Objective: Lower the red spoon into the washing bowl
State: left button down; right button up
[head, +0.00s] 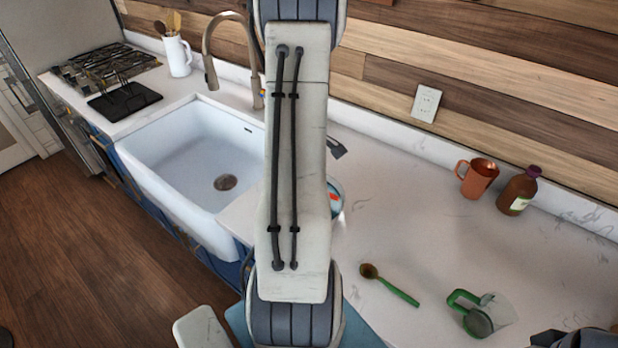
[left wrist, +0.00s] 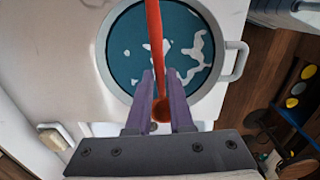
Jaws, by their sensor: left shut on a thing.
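In the left wrist view, my left gripper (left wrist: 160,80) is shut on the red spoon (left wrist: 155,35), with a purple finger on each side. The spoon's red handle runs up the picture over the washing bowl, and a dark red rounded part shows between the fingers. The white-rimmed washing bowl (left wrist: 104,62) holds blue water with white foam and has a handle at its right. I cannot tell whether the spoon touches the water.
A white sink (head: 165,160) with a tap (head: 209,70) lies left of my arm. On the counter at right are a green-handled spoon (head: 398,291), a green-handled clear cup (head: 490,314), a copper mug (head: 479,178) and a brown bottle (head: 516,194). The counter between them is clear.

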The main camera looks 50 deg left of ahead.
pick_arm(q)
jog(key=shift+f+b, duration=2.2)
jog(key=shift+f, duration=1.2)
jog(key=c, duration=0.7)
grip_release()
notch_tip(320, 180, up, 10)
jog(key=shift+r+b, duration=0.25)
jog(key=shift+b, duration=0.5)
jog(key=shift+d, duration=0.1)
